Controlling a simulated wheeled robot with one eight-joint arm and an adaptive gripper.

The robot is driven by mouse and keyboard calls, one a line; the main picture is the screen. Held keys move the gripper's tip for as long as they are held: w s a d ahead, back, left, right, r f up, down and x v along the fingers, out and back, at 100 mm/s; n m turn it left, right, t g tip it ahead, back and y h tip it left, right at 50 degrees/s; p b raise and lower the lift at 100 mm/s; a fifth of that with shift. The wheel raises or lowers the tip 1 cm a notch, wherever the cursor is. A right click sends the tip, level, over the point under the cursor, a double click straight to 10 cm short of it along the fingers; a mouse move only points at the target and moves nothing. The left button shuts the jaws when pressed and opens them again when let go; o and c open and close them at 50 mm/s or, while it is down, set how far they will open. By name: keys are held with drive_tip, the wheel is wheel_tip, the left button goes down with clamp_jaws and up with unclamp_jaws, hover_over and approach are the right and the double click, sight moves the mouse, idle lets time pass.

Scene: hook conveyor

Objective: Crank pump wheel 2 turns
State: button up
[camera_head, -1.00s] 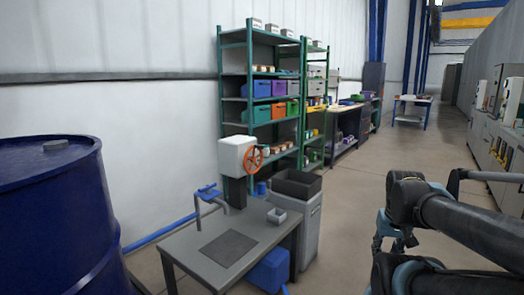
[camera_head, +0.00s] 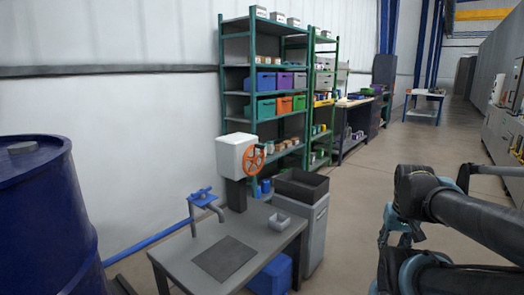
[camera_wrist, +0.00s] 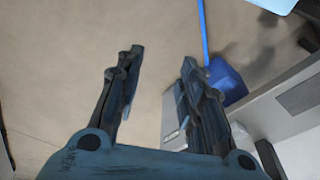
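The orange pump wheel (camera_head: 253,159) is mounted on the right side of a white box (camera_head: 235,155) on a dark post at the back of a grey table (camera_head: 262,240). A blue tap-like fitting (camera_head: 203,200) stands on the table to its left. In the wrist view my gripper (camera_wrist: 163,58) is open with nothing between its fingers, above the floor. The wheel is not in the wrist view. In the head view my arm is at the right, well apart from the wheel, and the fingertips cannot be made out.
A blue drum (camera_head: 45,220) stands at the left. Shelves (camera_head: 250,90) with coloured bins stand behind. The floor (camera_head: 365,195) right of the bin is clear.

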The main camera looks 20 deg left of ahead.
drive_tip(key=m+t+y, duration=0.5)
drive_tip(key=m+y, duration=1.2)
drive_tip(key=m, duration=0.3)
approach(261, 147)
drive_tip(key=x, duration=0.7)
drive_tip(key=w+x, duration=0.1)
drive_tip(key=x, duration=0.2)
drive_tip(key=shift+w+f, duration=0.2)
drive_tip(key=shift+f, duration=0.1)
drive_tip(key=shift+a, duration=0.1)
clamp_jaws()
